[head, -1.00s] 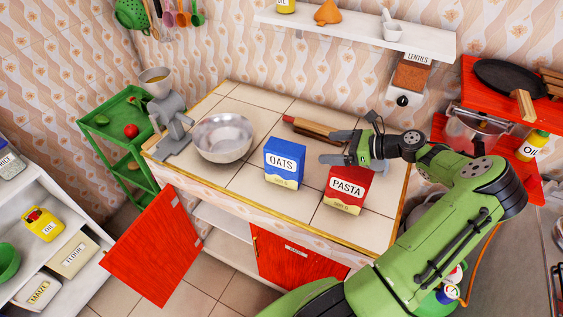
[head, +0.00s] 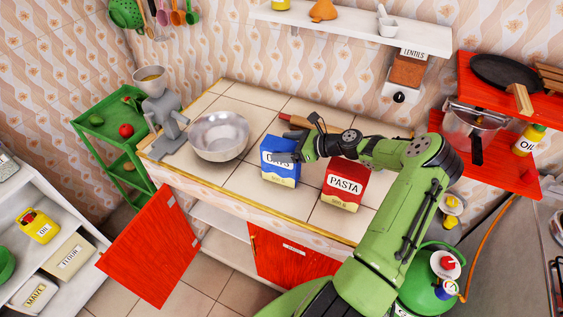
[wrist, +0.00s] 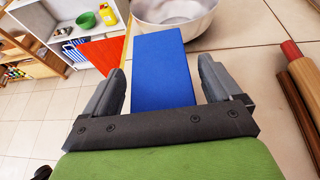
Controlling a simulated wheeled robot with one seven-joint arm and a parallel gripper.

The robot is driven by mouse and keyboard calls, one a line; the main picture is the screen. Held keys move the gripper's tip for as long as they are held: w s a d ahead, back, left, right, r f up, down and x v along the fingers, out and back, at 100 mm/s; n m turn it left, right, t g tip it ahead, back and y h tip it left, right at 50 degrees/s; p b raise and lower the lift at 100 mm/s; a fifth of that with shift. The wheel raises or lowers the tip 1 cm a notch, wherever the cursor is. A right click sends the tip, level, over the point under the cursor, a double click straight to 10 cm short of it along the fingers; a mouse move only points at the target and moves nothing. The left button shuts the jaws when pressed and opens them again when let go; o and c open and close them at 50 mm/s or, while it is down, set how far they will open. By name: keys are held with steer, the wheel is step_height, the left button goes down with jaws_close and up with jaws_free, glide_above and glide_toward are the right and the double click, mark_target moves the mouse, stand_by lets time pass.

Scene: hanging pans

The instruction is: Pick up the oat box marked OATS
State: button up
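The blue oat box (head: 281,168), marked OATS with a yellow lower band, stands upright on the tiled counter. My gripper (head: 284,150) is at the upper right part of the box in the head view and covers part of its lettering. In the wrist view the plain blue side of the box (wrist: 161,70) lies between the two spread fingers of my gripper (wrist: 160,88). A gap shows on each side, so the gripper is open around the box and not shut on it.
The red pasta box (head: 343,186) stands just right of the oat box. A metal bowl (head: 219,137) is to its left, and a rolling pin (head: 296,121) lies behind. A grinder (head: 164,120) stands at the counter's left end.

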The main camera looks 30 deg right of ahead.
jaws_close()
stand_by(0.3)
steer(key=shift+r, duration=0.1)
